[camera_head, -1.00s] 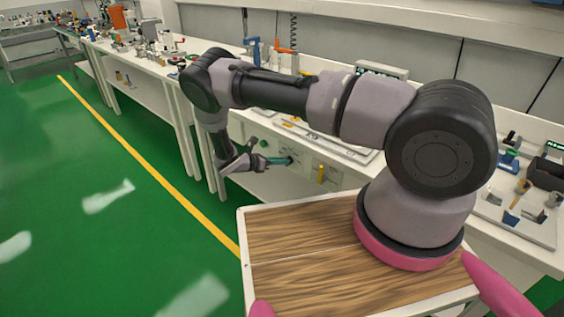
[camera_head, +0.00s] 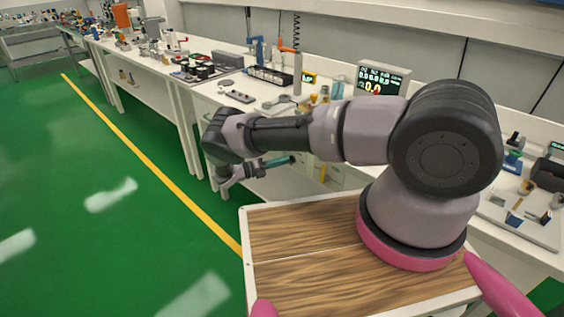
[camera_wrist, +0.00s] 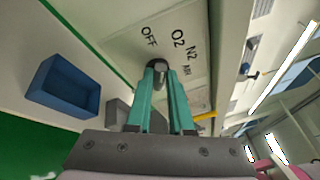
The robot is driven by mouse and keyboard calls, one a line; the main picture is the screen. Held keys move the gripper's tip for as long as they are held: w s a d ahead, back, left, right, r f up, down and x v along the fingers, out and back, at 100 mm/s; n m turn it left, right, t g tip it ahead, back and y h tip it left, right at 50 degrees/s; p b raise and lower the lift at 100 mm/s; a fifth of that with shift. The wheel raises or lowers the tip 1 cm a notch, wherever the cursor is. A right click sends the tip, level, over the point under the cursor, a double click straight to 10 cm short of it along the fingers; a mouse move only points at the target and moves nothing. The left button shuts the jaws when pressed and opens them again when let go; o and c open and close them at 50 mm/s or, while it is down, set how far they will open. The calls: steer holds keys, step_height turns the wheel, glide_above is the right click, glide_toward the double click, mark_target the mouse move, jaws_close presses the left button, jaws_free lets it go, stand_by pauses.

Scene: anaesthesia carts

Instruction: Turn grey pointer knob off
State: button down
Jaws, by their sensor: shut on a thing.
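The grey pointer knob (camera_wrist: 159,66) sits on a pale panel (camera_wrist: 120,33) in the wrist view. The panel carries the printed labels OFF, O2, N2 and a partly readable one that looks like AIR. My gripper (camera_wrist: 160,72) has its teal fingers closed around the knob, one on each side. The fingers hide much of the knob, so I cannot tell exactly which label its pointer faces. In the head view my gripper (camera_head: 291,160) reaches the front of the bench, and the knob is hidden there.
A blue bin (camera_wrist: 62,90) and a yellow bar (camera_wrist: 205,115) flank my gripper in the wrist view. The bench top (camera_head: 215,95) holds tools and a display box (camera_head: 383,78). Open green floor (camera_head: 90,150) lies to the left.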

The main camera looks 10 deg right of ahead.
steer(key=shift+w+f+n+t+h, duration=0.15)
steer(key=shift+n+h, duration=0.15)
steer(key=shift+n, duration=0.35)
steer(key=shift+s+f+n+t+h, duration=0.15)
steer(key=shift+n+h, duration=0.15)
steer(key=shift+n, duration=0.35)
steer(key=shift+w, duration=0.1)
steer(key=c, duration=0.8)
jaws_free()
